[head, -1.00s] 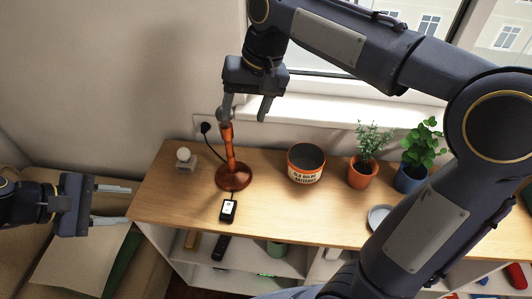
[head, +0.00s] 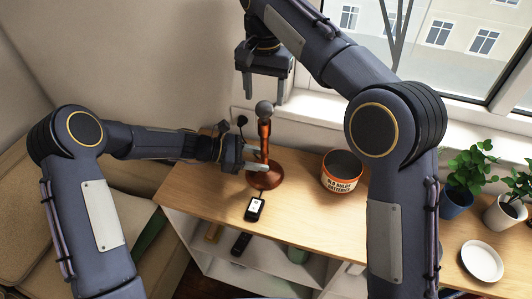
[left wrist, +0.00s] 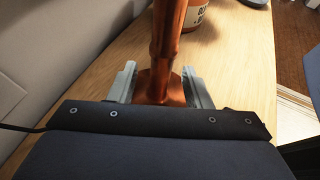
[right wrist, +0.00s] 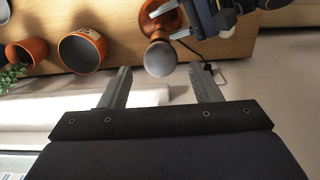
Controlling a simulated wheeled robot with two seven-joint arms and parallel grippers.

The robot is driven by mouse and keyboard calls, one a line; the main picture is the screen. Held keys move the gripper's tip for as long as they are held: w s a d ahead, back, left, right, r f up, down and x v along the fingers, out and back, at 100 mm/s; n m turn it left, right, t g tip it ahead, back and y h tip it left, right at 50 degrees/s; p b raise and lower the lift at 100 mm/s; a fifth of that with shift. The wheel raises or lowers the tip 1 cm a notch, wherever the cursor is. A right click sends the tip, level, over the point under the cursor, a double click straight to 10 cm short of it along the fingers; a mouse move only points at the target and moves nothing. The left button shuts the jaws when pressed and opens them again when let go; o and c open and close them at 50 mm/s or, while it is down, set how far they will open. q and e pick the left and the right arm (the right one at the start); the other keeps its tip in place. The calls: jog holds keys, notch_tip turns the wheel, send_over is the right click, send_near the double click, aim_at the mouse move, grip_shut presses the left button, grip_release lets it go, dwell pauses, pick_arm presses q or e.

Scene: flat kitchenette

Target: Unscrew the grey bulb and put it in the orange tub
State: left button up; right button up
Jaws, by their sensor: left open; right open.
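The grey bulb (head: 264,108) sits at the top of a copper-orange lamp stand (head: 265,178). My right gripper (head: 264,99) is open, pointing down just above the bulb. In the right wrist view the bulb (right wrist: 160,58) shows beyond and between the two fingertips, apart from them. My left gripper (head: 259,158) is open low at the lamp. In the left wrist view its fingers lie either side of the lamp's stem (left wrist: 168,35) near the base; contact cannot be told. The orange tub (head: 341,176), with a white label, stands right of the lamp and looks empty.
A black device (head: 254,208) lies in front of the lamp. Potted plants (head: 455,203) and a white plate (head: 482,261) stand to the right. A pale round thing (right wrist: 226,27) shows beside my left gripper. The window wall rises behind; open shelves lie below the wooden top.

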pick_arm(q)
jog(key=shift+x, duration=1.05)
grip_shut()
